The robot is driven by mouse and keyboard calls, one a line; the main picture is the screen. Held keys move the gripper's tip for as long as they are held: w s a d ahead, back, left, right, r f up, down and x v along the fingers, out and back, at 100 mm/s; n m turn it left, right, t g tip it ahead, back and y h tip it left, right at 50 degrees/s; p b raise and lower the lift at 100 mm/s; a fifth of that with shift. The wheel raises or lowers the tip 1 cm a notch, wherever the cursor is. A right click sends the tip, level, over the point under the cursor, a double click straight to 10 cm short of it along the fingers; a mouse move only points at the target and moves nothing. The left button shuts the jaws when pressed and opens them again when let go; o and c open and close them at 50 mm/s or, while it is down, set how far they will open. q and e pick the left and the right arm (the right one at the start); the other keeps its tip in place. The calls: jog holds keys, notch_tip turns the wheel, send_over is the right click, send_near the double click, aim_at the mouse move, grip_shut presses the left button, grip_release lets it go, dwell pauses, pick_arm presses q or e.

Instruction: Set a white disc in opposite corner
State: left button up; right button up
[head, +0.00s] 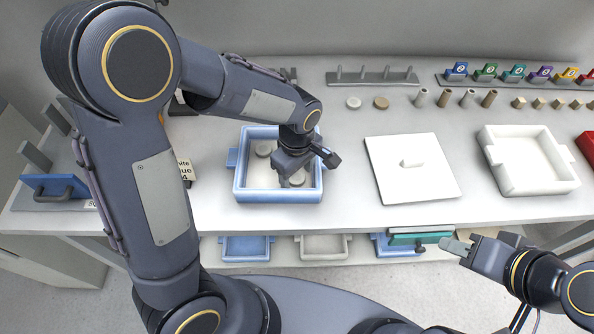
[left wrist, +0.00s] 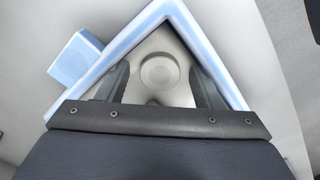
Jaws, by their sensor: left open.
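The blue tray (head: 238,185) stands on the bench, partly covered by my left arm. Another pale disc (head: 297,179) shows beside my left gripper (head: 304,163), which is pointed down over the tray. In the left wrist view the gripper is open, with a pale disc (left wrist: 158,71) visible between its fingers, not gripped.
A white square lid (head: 390,182) with a knob lies right of the blue tray. A white tray (head: 490,154) stands further right. Several small cylinders and blocks line the back, near a pegged rack (head: 372,78). More trays (head: 323,256) sit on a lower shelf.

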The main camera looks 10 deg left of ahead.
dwell(0.3)
pick_arm(q)
notch_tip(320, 180, up, 7)
jog(key=shift+r, duration=0.45)
jog(key=s+a+r+m+t+h, duration=0.2)
jog(key=s+a+m, duration=0.2)
jog(key=s, duration=0.4)
jog(key=s+a+r+m+t+h, duration=0.1)
jog(key=s+a+r+m+t, duration=0.2)
jog(key=s+a+m, duration=0.2)
jog(key=s+m, duration=0.1)
jog(key=s, duration=0.2)
jog(key=shift+a+t+h, duration=0.3)
jog(key=shift+h, duration=0.1)
